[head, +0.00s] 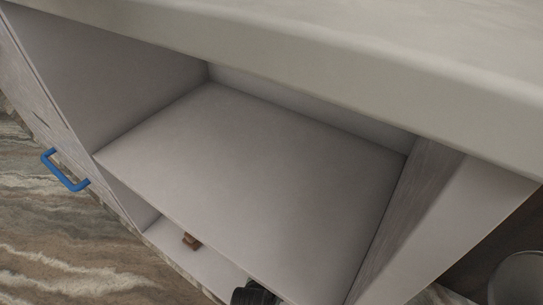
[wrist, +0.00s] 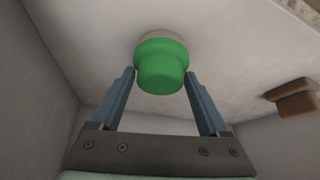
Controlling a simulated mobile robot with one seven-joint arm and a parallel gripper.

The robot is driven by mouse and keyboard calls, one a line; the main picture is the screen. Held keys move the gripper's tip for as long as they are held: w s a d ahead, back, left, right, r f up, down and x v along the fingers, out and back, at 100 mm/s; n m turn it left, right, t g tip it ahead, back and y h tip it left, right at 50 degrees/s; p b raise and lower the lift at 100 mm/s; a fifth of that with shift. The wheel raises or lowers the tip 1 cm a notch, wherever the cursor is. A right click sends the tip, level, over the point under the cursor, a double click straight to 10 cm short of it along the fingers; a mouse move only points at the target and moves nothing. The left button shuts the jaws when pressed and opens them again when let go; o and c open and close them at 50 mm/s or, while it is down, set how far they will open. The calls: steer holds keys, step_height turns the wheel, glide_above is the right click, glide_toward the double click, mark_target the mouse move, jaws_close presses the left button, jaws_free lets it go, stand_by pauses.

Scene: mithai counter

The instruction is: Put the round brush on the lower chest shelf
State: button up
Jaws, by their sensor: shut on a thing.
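The round brush (wrist: 160,70) has a green, stepped round body with a pale beige part at its far end. My gripper (wrist: 159,76) is shut on it, with a blue finger on each side of the green body. The brush is close to the pale surface of the lower chest shelf (wrist: 235,50); I cannot tell whether it touches. In the head view the lower shelf (head: 215,268) shows as a strip below the upper shelf board. A dark part of my arm shows at its bottom edge; the brush is hidden there.
A brown block-like object (head: 191,241) lies on the lower shelf; it also shows right of the brush in the wrist view (wrist: 293,101). The upper shelf board (head: 255,175) is bare. A counter top (head: 350,45) overhangs it. A blue handle (head: 65,171) projects at left.

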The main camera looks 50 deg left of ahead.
steer(key=shift+f, duration=0.1)
steer(key=o, duration=1.2)
steer(key=shift+o, duration=0.2)
steer(key=p+v, duration=0.8)
steer(key=v, duration=0.4)
